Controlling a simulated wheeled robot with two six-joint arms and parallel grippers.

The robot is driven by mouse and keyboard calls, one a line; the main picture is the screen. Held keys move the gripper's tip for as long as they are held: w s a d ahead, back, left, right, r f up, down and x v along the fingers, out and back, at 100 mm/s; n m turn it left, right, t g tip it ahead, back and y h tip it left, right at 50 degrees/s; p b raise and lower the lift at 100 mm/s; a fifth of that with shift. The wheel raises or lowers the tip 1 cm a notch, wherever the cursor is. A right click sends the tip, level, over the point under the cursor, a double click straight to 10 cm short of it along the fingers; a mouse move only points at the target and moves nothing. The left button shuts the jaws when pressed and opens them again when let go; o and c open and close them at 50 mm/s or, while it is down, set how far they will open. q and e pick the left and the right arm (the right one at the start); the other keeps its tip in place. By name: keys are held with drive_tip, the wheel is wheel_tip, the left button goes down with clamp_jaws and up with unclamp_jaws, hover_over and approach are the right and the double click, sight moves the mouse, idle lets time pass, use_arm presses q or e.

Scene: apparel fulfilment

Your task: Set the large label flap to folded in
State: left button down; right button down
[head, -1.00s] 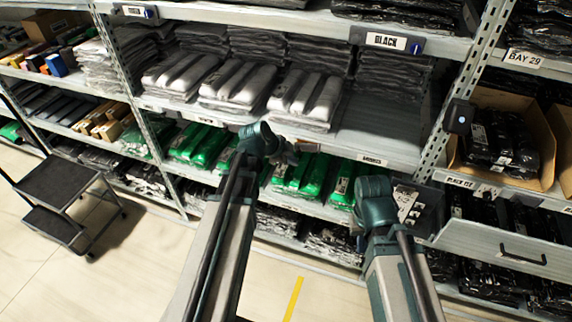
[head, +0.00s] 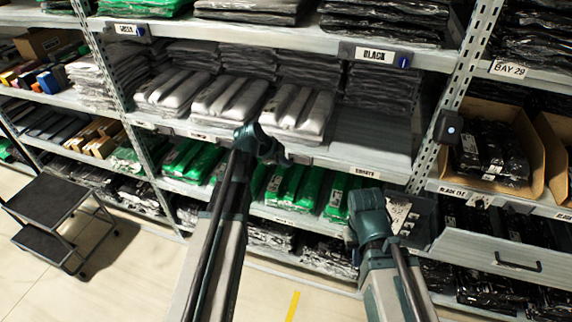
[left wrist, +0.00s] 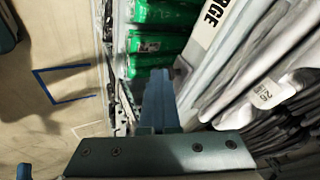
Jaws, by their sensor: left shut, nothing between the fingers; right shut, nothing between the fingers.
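In the head view my left gripper (head: 282,157) is at the edge of the shelf with the pale bagged garments. Which small tag there is the large label I cannot tell. My right arm ends in front of the lower shelf; its fingertips are not clearly visible.
Pale bagged garments (head: 300,110) fill the middle shelf, with a bare patch (head: 370,135) to their right. Green bags (head: 290,185) lie below. A metal upright (head: 440,110) and an open drawer (head: 480,250) are at the right. A black step stool (head: 60,215) stands left.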

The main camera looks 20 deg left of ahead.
idle(0.3)
use_arm(q)
drive_tip(key=shift+s+d, duration=0.45)
drive_tip(key=shift+s, duration=0.05)
drive_tip(key=shift+s, duration=0.1)
